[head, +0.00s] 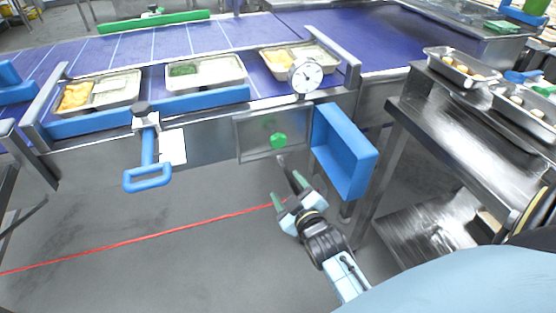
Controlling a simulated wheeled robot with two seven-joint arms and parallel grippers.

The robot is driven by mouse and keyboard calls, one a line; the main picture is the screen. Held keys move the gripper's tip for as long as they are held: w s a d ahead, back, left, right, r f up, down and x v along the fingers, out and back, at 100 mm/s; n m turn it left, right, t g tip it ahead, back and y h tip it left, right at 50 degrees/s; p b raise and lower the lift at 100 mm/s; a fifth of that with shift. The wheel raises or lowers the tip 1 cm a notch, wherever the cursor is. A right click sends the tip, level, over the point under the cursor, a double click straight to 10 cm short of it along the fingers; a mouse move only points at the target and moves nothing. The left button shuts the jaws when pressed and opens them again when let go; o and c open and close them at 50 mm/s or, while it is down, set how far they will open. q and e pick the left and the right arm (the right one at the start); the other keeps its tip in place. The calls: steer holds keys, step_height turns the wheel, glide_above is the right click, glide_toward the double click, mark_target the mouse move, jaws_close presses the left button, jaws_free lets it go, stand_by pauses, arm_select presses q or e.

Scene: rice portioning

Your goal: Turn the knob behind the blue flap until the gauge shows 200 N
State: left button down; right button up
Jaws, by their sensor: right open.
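The blue flap (343,150) stands swung open to the right of a grey recess (252,147) in the conveyor's front. The green knob (279,141) shows uncovered inside this recess. The round white gauge (306,76) sits above, at the conveyor's edge; its dark needle shows but the reading is too small to tell. My right gripper (288,190) is open and empty below the knob, apart from it, its green-tipped fingers pointing up towards the recess. My left gripper is not in view.
A blue handle (148,179) hangs from the conveyor's front beside a white paper (172,147). Food trays (205,72) stand along the purple belt (240,32). A steel table (455,115) with metal trays stands at right. The floor below the recess is clear, crossed by a red line.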

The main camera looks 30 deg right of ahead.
steer(key=t+h+b, duration=0.1)
steer(key=b, duration=0.1)
glide_toward(279, 144)
steer(key=v, duration=0.2)
steer(key=shift+t, duration=0.3)
steer(key=b+x, duration=0.1)
steer(key=x, duration=0.3)
steer(key=b+x, duration=0.1)
steer(key=x, duration=0.3)
steer(key=b+x, duration=0.1)
steer(key=x, duration=0.3)
steer(key=shift+d+f, duration=0.1)
steer(key=shift+f, duration=0.15)
steer(key=shift+w+d, duration=0.15)
steer(key=shift+w, duration=0.45)
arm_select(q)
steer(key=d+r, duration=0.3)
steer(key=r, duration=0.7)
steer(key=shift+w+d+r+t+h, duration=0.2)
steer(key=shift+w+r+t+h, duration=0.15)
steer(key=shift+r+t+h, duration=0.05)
arm_select(e)
steer(key=shift+r, duration=0.1)
steer(key=c, duration=1)
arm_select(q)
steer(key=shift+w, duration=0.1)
